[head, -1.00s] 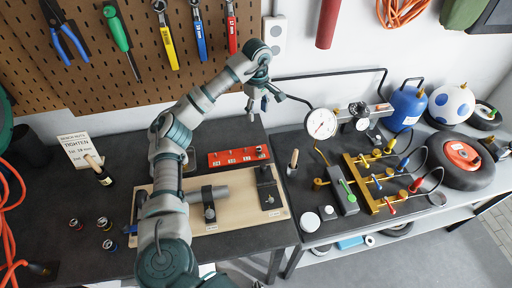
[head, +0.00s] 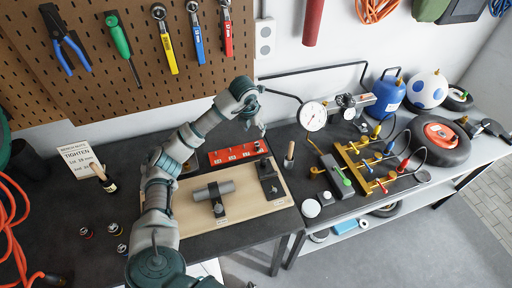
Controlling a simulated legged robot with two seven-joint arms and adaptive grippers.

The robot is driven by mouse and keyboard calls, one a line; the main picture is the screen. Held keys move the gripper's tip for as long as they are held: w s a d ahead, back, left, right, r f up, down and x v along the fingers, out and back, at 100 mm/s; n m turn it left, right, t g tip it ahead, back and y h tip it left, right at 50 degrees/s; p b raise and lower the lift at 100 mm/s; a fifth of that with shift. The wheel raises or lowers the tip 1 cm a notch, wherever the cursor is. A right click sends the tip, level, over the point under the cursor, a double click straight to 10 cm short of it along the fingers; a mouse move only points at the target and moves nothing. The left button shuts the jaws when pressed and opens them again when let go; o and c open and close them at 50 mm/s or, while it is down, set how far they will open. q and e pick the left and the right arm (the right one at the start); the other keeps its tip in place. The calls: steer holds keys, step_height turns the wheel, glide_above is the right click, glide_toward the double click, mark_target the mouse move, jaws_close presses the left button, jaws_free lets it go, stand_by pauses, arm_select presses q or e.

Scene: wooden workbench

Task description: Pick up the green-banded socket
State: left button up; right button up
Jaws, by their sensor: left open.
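Three small dark sockets stand on the left of the dark bench: one with a reddish band (head: 86,232), one behind to the right (head: 114,229), and one in front with a bluish look (head: 122,249). The bands are too small to tell for sure which one is green. My left gripper (head: 262,129) hangs above the back of the bench, near the red rack, far to the right of these sockets. It is open, with nothing seen between its fingers. My right gripper does not show.
A red rack (head: 238,152) lies behind a wooden board (head: 250,208) carrying a clamped grey cylinder (head: 213,189). A brass manifold (head: 352,160) is on the right. The bench around the sockets is clear.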

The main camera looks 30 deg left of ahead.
arm_select(q)
glide_above(256, 145)
steer(key=s, duration=0.2)
steer(key=x, duration=0.2)
steer(key=s+x, duration=0.1)
steer(key=x, duration=0.4)
steer(key=shift+s+d+f+p, duration=0.15)
steer(key=shift+f+p, duration=0.15)
steer(key=shift+f, duration=0.45)
steer(key=x, duration=0.3)
steer(key=p+x, duration=0.1)
steer(key=shift+d+f, duration=0.25)
steer(key=shift+d, duration=0.1)
steer(key=shift+d+f, duration=0.15)
steer(key=shift+a, duration=0.3)
jaws_close()
steer(key=shift+a+f, duration=0.1)
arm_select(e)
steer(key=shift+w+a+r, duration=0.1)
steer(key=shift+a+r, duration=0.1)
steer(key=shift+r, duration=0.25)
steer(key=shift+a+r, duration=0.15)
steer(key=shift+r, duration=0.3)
